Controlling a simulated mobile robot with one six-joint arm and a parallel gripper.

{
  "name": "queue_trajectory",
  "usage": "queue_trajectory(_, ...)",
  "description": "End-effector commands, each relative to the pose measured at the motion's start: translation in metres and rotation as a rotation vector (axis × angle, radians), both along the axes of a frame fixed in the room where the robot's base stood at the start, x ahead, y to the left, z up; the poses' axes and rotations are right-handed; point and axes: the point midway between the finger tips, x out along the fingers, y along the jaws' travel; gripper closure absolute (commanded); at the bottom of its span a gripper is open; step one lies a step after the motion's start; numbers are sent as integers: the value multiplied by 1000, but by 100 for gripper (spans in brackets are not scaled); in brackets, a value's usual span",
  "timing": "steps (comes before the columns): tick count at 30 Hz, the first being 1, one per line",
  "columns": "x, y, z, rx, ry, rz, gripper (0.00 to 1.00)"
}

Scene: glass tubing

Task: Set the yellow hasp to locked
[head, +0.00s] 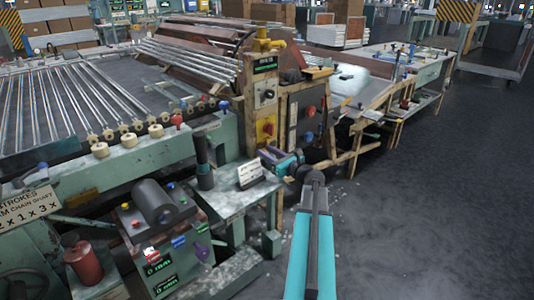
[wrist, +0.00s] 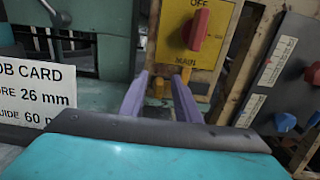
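A yellow panel (wrist: 173,52) marked OFF and MAIN fills the upper middle of the wrist view. It carries a red rotary knob (wrist: 195,30), and it also shows in the head view (head: 262,138). A small yellow piece (wrist: 158,87), which looks like the hasp, sits at the panel's lower edge; whether it is locked I cannot tell. My gripper (wrist: 159,76) is open, its two purple fingers apart on either side of that piece in the picture. I see no contact. In the head view my gripper (head: 272,156) is just below the panel.
A white job card (wrist: 36,97) stands left of my gripper on a green bench (head: 232,200). A grey panel with red and blue knobs (wrist: 285,122) is close on the right. A rack of glass tubes (head: 70,100) lies behind left. Open floor (head: 430,200) is at right.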

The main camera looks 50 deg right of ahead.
Motion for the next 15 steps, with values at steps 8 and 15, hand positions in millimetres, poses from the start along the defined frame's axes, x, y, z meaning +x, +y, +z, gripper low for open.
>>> queue_trajectory(8,0,0,0,0,0,1,100)
queue_trajectory(15,0,0,0,0,0,1,100)
